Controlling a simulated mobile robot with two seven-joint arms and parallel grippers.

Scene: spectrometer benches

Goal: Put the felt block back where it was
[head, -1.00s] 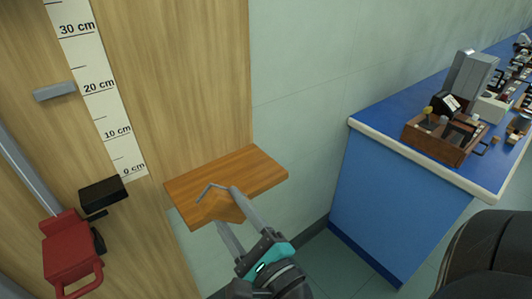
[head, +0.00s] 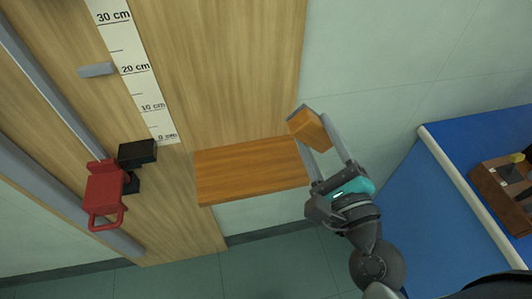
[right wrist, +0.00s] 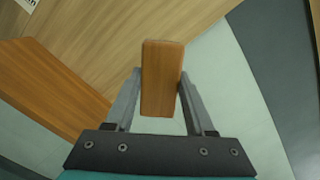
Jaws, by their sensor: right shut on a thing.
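My right gripper (head: 311,128) is shut on an orange-brown block (head: 305,124) with a wood-like look; I cannot tell from its surface whether it is felt. The block is at the fingertips, just beyond the right end of the wooden shelf (head: 235,180) in the head view. In the right wrist view the block (right wrist: 161,85) stands between the two fingers, with the shelf (right wrist: 45,85) behind it to the left. The block appears clear of the shelf. My left gripper is not in view.
A white centimetre scale (head: 137,70) runs up the wooden panel. A black block (head: 137,151) and a red handled piece (head: 104,190) sit left of the shelf. A blue bench (head: 440,210) with a brown box (head: 500,185) is at the right. The shelf top is bare.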

